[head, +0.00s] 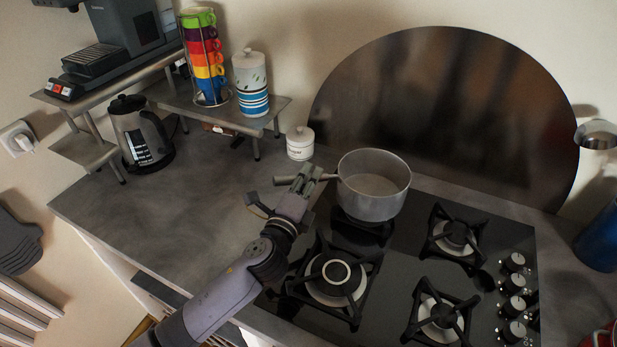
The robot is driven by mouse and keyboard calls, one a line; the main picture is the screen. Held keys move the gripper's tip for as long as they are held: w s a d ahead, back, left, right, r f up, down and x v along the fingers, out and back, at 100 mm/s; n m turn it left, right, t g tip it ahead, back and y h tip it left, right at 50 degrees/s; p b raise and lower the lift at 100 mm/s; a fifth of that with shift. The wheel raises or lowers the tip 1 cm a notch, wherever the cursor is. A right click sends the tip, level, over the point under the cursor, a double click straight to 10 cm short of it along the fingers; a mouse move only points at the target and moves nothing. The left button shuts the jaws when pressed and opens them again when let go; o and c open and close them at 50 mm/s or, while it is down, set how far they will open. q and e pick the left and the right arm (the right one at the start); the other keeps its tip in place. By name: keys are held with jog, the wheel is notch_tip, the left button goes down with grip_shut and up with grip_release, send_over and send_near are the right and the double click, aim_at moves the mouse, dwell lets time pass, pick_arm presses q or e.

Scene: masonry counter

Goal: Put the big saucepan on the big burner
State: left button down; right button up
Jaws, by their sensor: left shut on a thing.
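A grey metal saucepan (373,186) is upright and looks empty. It is over the back left burner (362,230) of the black gas hob; I cannot tell whether it touches the grate. My left gripper (308,181) is shut on the saucepan's handle, which points left. The big burner (336,279), with a wide ring and a black grate, is at the front left of the hob and is bare. My right gripper is not in view.
Two bare burners (455,236) (441,313) and several knobs (514,284) are on the right. A white sugar jar (300,143) stands behind the gripper. A kettle (142,132) and a shelf with cups (206,60) are at the left. The left counter (170,210) is clear.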

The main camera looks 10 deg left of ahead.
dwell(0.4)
pick_arm(q)
jog(key=c, duration=1.4)
grip_release()
jog(key=shift+f, duration=0.1)
jog(key=shift+c, duration=0.2)
jog(key=shift+f, duration=0.15)
jog(key=s+a, duration=0.1)
jog(key=s, duration=1.1)
jog(key=shift+s+a, duration=0.1)
